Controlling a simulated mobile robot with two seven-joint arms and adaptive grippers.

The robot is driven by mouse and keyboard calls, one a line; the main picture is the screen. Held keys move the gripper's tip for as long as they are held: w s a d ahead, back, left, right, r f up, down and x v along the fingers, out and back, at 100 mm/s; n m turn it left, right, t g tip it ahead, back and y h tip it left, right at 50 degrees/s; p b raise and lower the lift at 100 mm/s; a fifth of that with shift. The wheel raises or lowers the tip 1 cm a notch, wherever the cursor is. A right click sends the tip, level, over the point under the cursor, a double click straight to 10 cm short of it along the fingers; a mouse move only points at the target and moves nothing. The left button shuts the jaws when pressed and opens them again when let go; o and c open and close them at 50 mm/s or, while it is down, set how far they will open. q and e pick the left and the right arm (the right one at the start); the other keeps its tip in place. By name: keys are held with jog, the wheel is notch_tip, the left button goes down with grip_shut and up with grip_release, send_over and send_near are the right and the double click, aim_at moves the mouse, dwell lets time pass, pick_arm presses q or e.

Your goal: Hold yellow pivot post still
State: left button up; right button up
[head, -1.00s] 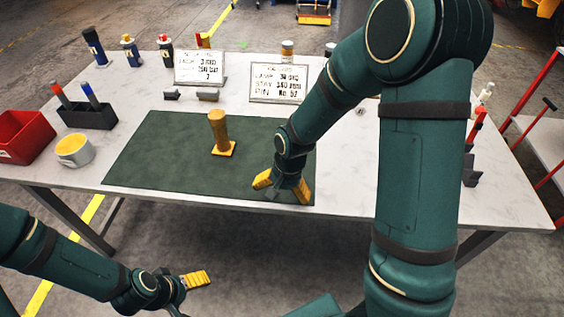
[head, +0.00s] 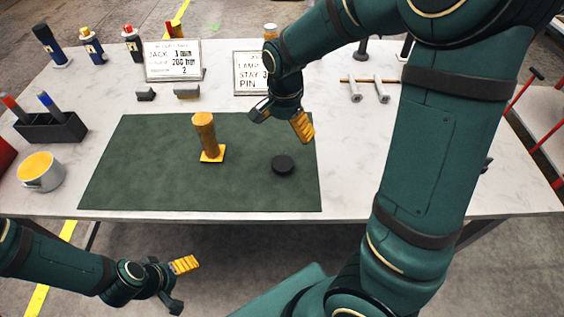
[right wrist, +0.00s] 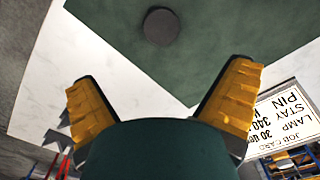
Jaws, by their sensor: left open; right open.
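The yellow pivot post (head: 204,133) stands upright on its square yellow base on the green mat (head: 140,165). My right gripper (head: 281,122) is open and empty above the mat's back right part, to the right of the post and apart from it. In the right wrist view its two yellow fingers (right wrist: 162,100) are spread with nothing between them. A black disc (head: 283,165) lies on the mat below it and also shows in the right wrist view (right wrist: 161,27). My left gripper (head: 180,283) is open and empty, in front of the table edge at the lower left.
Two cards, one reading JACK (head: 173,61) and one reading LAMP STAY PIN (head: 248,73), stand behind the mat. A yellow-topped pot (head: 41,182) and a dark pen holder (head: 50,128) are at left. Metal T-shaped pieces (head: 382,90) lie at right.

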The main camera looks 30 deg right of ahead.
jog(key=b, duration=0.2)
send_over(284, 162)
notch_tip(284, 162, down, 9)
jog(key=shift+a+r, duration=0.1)
jog(key=shift+r, duration=0.1)
jog(key=shift+f+b, duration=1)
jog(key=shift+f, duration=1.65)
jog(key=c, duration=0.9)
